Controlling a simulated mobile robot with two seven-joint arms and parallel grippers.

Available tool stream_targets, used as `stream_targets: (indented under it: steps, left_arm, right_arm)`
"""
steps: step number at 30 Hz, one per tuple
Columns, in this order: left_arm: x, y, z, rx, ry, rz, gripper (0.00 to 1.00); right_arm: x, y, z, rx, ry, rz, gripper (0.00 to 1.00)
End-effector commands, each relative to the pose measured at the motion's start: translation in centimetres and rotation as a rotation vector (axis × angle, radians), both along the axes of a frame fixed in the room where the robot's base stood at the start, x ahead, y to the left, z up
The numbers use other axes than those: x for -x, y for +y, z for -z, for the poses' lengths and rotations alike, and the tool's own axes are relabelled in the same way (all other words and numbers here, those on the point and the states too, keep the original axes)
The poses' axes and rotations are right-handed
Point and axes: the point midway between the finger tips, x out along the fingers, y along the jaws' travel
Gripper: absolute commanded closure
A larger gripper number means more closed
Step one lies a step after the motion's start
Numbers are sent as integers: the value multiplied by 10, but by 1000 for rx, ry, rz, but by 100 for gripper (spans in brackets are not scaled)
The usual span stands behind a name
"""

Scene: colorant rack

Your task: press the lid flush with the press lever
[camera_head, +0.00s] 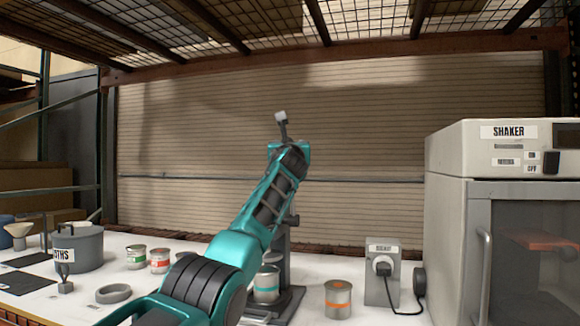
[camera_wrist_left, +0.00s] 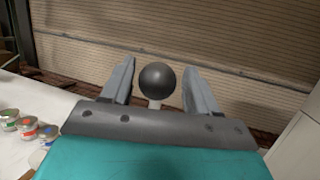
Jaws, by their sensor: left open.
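The press has a dark grey column (camera_head: 284,248) and base (camera_head: 290,304), partly hidden behind my left arm. A can with a teal label (camera_head: 266,284) stands on the base; I cannot tell how its lid sits. In the left wrist view the lever's dark round knob (camera_wrist_left: 157,79) on a pale rod lies between the open fingers of my left gripper (camera_wrist_left: 158,70), with gaps on both sides. In the head view my left gripper (camera_head: 282,127) is raised above the press, and the knob cannot be made out there. My right gripper is out of view.
A can with an orange label (camera_head: 338,299) stands right of the press, by a grey socket box (camera_head: 382,272) with a cable. The large shaker (camera_head: 500,180) is at the right. Cans with green (camera_head: 136,257) and red (camera_head: 160,260) labels and a grey pot (camera_head: 78,248) stand left.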

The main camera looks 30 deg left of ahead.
Motion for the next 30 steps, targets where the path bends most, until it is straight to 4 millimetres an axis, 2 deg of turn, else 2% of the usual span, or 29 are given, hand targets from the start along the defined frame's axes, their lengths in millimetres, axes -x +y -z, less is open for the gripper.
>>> stream_targets:
  steps: [1,2,6,24,30]
  left_arm:
    - [5,-3,10,1,-3,4,41]
    - [7,-5,12,1,0,5,41]
    - [19,-11,11,-2,0,4,41]
    - [78,-46,28,-3,6,8,41]
    - [91,-53,32,-2,8,8,41]
  right_arm:
    - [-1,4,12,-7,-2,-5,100]
    - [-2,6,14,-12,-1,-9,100]
    - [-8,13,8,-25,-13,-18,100]
    - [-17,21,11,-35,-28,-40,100]
    - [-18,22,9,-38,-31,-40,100]
